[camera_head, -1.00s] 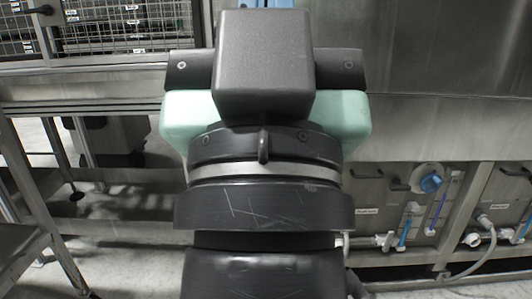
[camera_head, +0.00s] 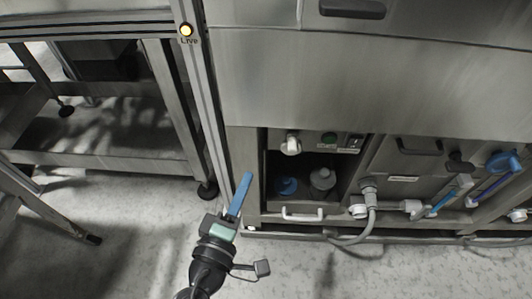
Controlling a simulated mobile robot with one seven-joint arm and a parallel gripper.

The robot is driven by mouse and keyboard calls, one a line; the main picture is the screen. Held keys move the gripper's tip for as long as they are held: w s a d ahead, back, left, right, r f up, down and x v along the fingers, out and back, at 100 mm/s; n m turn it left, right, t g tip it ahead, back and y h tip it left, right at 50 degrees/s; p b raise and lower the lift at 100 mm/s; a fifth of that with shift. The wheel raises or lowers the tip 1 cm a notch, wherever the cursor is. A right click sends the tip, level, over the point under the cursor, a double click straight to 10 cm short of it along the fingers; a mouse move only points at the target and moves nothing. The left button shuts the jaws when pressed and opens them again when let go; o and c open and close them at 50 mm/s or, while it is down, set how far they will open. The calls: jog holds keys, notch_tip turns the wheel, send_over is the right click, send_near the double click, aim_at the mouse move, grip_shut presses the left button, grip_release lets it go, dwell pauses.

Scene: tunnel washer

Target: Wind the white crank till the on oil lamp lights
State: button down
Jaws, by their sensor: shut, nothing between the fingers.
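An open compartment (camera_head: 262,168) sits low in the steel machine. A white knob-like part (camera_head: 290,145) at its upper left may be the white crank; it is too small to be sure. To its right are a dark green round spot (camera_head: 329,138) and a small dark switch panel (camera_head: 355,142). I cannot tell which is the oil lamp; none there looks lit. My gripper (camera_head: 247,176) has blue fingers, is shut and empty, and points up just left of the compartment, apart from the white part.
A lamp marked Live (camera_head: 186,30) glows yellow-orange on the steel post. In the compartment are a blue item (camera_head: 286,186) and a grey bottle-like item (camera_head: 322,180). A white handle (camera_head: 302,214) is below. A hose (camera_head: 372,222) and blue-handled valves (camera_head: 503,161) lie right.

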send_near(289, 136)
jog(key=w+a, duration=0.3)
jog(key=w, duration=0.2)
jog(key=shift+d+f+b, duration=0.2)
jog(key=shift+d+f, duration=0.05)
jog(key=shift+d, duration=0.55)
jog(key=shift+d+f+b, duration=0.2)
jog(key=shift+d+f, duration=0.05)
jog(key=shift+d, duration=0.5)
jog(key=shift+d+r+m+p, duration=0.35)
jog(key=shift+d+m+p, duration=0.15)
jog(key=shift+m+p, duration=0.5)
jog(key=shift+d+m, duration=0.1)
jog(key=shift+m, duration=0.3)
